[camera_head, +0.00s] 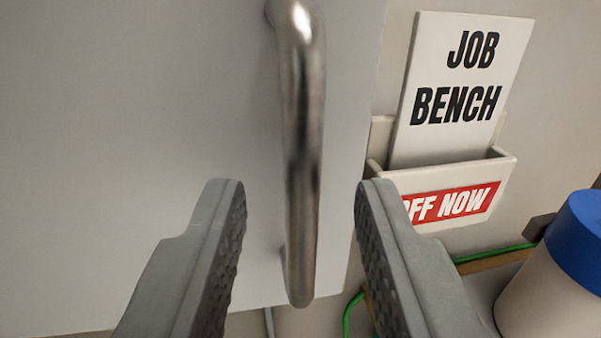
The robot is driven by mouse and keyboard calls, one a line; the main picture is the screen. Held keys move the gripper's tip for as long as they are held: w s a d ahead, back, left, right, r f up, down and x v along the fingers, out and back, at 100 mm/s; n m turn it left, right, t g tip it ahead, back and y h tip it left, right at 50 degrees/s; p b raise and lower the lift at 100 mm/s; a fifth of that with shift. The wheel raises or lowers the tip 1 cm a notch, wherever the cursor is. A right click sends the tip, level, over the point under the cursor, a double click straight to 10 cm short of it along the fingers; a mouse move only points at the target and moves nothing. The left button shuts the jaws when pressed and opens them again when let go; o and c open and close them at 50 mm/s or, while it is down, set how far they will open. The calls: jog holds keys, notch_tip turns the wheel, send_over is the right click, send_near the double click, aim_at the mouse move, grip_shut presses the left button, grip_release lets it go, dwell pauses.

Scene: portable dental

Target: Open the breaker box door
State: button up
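The breaker box door (150,120) is a flat light-grey panel that fills the left half of the view. It looks closed, though its left edge is outside the view. A vertical metal bar handle (303,150) is mounted near its right edge. My gripper (300,195) is open, with one grey finger to the left of the handle and the other to the right. The handle shows between the fingers, with space on both sides. Whether the fingertips reach as deep as the bar is hard to tell.
A white wall holder (440,178) with a "JOB BENCH" card (455,90) and a red "OFF NOW" label is right of the door. A white container (545,300) with a blue lid (580,235) stands at lower right. A green cable (490,254) runs behind the right finger.

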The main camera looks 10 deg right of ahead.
jog(key=shift+w, duration=0.2)
grip_shut()
jog(key=shift+s, duration=0.1)
